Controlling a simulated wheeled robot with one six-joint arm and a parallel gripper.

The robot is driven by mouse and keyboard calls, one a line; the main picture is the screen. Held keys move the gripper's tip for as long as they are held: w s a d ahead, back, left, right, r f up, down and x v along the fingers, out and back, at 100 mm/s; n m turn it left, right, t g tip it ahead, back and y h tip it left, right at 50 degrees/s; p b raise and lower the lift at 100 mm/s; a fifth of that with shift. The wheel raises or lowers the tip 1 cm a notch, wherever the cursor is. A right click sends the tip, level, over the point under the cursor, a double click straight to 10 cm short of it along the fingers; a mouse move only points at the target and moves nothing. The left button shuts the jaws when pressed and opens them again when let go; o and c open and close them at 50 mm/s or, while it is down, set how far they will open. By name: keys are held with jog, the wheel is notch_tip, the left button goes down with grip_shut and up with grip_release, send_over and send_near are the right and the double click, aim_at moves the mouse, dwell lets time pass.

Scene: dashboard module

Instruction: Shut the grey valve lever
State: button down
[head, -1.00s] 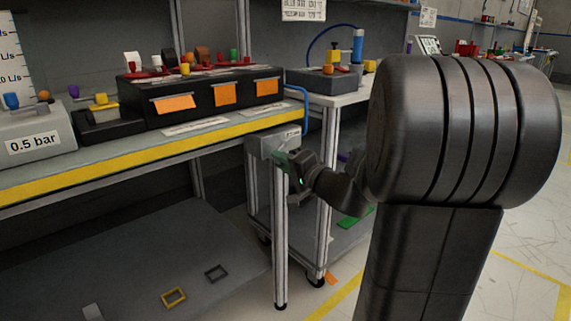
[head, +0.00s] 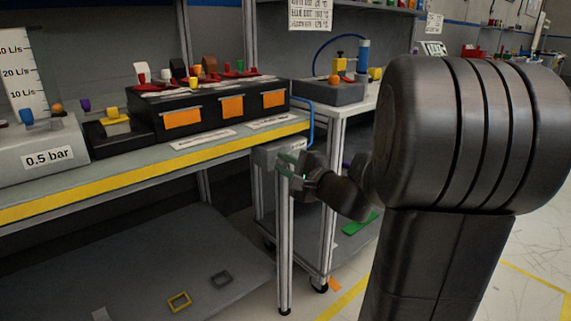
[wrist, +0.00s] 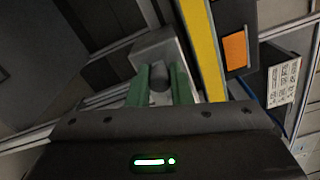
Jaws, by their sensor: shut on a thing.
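My gripper (head: 287,165) is at the grey box (head: 268,153) under the right end of the bench, beside a metal bench leg. In the wrist view, my green fingers (wrist: 160,84) are closed around a small dark grey piece, which appears to be the grey valve lever (wrist: 160,76). The grey box (wrist: 155,45) is just beyond it. The fingers hide the sides of the lever, so its exact angle cannot be told. In the head view, the lever is hidden by my gripper.
The bench's yellow edge (head: 130,181) runs just above and left of my gripper. A metal leg (head: 284,245) stands close by. A cart (head: 335,105) is at the right. A black module (head: 210,112) with orange labels sits on the bench.

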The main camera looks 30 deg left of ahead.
dwell(0.4)
jog(key=c, duration=1.3)
grip_release()
jog(key=p+v, duration=0.2)
jog(key=v, duration=1.2)
jog(key=shift+p, duration=0.3)
jog(key=shift+a, duration=0.15)
jog(key=b+x, duration=0.2)
jog(key=x, duration=1.1)
jog(key=shift+w+a+b, duration=0.2)
jog(key=shift+a+b, duration=0.1)
jog(key=shift+d, duration=0.1)
